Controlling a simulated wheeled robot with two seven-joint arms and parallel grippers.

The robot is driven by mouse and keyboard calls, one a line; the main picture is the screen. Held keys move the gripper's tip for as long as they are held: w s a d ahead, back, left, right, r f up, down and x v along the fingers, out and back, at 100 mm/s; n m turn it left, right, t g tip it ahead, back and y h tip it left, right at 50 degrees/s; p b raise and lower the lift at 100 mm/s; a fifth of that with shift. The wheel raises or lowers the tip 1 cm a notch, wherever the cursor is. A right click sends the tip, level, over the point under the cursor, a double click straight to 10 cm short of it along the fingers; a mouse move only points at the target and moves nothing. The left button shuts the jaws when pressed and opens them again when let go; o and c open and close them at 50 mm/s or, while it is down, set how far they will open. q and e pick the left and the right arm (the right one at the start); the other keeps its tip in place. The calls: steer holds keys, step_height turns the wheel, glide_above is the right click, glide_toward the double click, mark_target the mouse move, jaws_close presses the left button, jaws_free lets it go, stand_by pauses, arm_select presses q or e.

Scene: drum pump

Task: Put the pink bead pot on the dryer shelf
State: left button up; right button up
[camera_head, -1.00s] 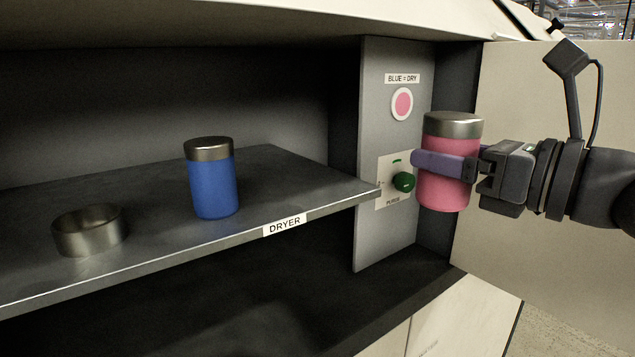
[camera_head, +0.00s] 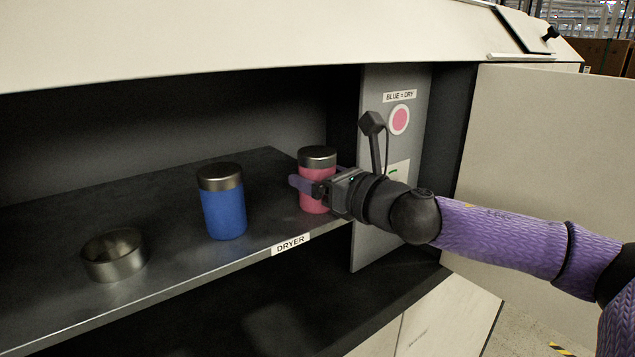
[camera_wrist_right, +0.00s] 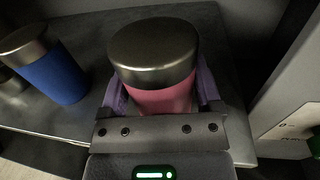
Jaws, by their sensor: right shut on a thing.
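The pink bead pot (camera_head: 315,171) has a grey metal lid and stands upright at the right end of the dryer shelf (camera_head: 190,270). My right gripper (camera_head: 308,187) is shut on the pot's body. In the right wrist view the pot (camera_wrist_right: 158,75) sits between the purple fingers of the gripper (camera_wrist_right: 160,95). The pot appears at shelf level, but the gripper partly hides its base, so I cannot tell whether it touches the shelf. My left gripper is not in view.
A blue pot (camera_head: 223,205) stands mid-shelf, left of the pink pot. An empty metal ring (camera_head: 114,255) sits further left. A panel (camera_head: 366,245) with a pink indicator (camera_head: 399,120) borders the shelf's right end. An open door (camera_head: 545,170) is at right.

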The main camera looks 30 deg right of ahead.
steer(key=o, duration=1.1)
steer(key=shift+o, duration=0.8)
steer(key=shift+r, duration=0.2)
steer(key=b+v, duration=0.8)
steer(key=v, duration=0.4)
steer(key=shift+a, duration=0.1)
